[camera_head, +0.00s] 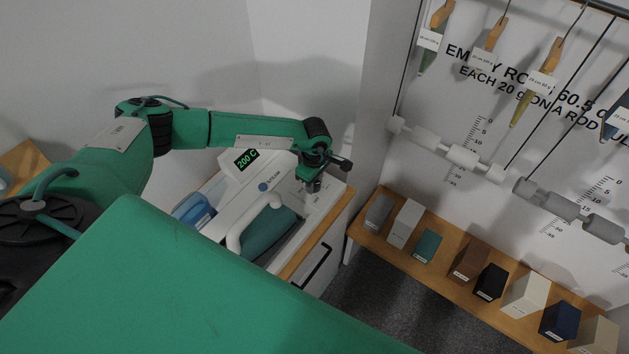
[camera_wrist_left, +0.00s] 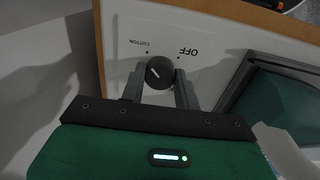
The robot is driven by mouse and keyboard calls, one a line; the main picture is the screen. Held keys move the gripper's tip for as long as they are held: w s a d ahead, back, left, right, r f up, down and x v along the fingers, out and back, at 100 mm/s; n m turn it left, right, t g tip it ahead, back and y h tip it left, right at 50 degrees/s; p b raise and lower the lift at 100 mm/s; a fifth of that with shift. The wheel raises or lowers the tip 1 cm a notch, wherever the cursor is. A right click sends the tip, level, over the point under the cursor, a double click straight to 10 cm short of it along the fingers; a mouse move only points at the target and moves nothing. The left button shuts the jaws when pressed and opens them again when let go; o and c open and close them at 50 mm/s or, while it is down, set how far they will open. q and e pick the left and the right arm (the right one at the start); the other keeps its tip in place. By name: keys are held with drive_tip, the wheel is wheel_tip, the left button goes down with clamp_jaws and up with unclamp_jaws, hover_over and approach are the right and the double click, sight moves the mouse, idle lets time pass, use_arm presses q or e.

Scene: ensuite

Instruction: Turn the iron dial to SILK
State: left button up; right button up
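The iron dial (camera_wrist_left: 158,73) is a small round black knob with a light pointer line on its face. It sits on a pale panel (camera_wrist_left: 205,68) with the printed words COTTON and OFF beside it; they read upside down in the left wrist view. No SILK mark is readable. My left gripper (camera_wrist_left: 160,82) has one finger on each side of the dial, and both fingertips appear to touch it. In the head view my left gripper (camera_head: 312,180) points down over the right end of the white iron unit (camera_head: 237,200), whose green display reads 200 C. My right gripper is out of view.
A white handle arches over a dark green plate (camera_head: 268,235) beside the panel. A blue, partly transparent part (camera_head: 192,210) is at the unit's left. A wooden shelf (camera_head: 450,280) with several blocks stands at right. Rods and tags hang on the wall above it.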

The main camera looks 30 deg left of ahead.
use_arm(q)
drive_tip(key=shift+c, duration=1.2)
